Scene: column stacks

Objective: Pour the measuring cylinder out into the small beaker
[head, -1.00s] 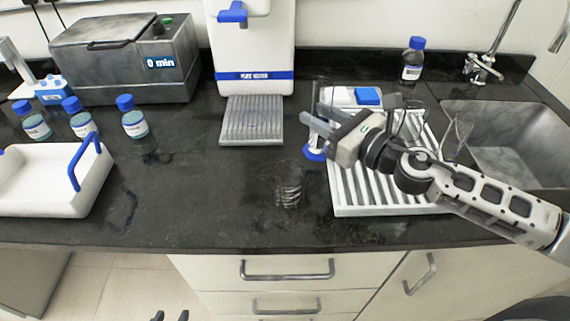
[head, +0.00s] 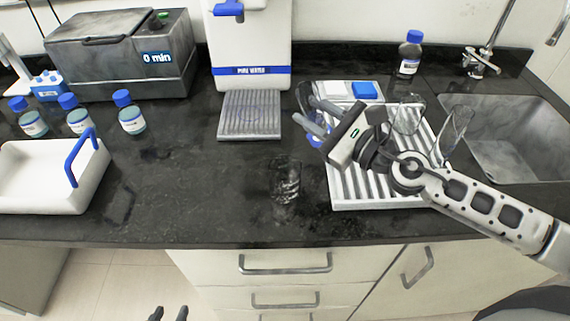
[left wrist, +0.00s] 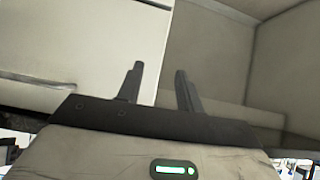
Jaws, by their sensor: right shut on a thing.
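The small beaker (head: 286,188), clear glass with pale markings, stands on the dark worktop left of the white drying rack. My right gripper (head: 314,117) is above the worktop at the rack's left edge, behind and right of this beaker. It is shut on the measuring cylinder, whose blue part (head: 316,141) shows by the fingers. The cylinder's clear body is mostly hidden or hard to make out, so I cannot tell its tilt or contents. My left gripper (head: 168,312) is low in front of the cabinets; the left wrist view shows its fingers (left wrist: 159,70) apart and empty.
Other clear glassware (head: 407,116) stands on the drying rack (head: 345,192), beside the sink (head: 510,150). The water dispenser (head: 252,70) is behind. Blue-capped bottles (head: 131,117) and a white tray (head: 45,190) are left. The worktop between tray and small beaker is clear.

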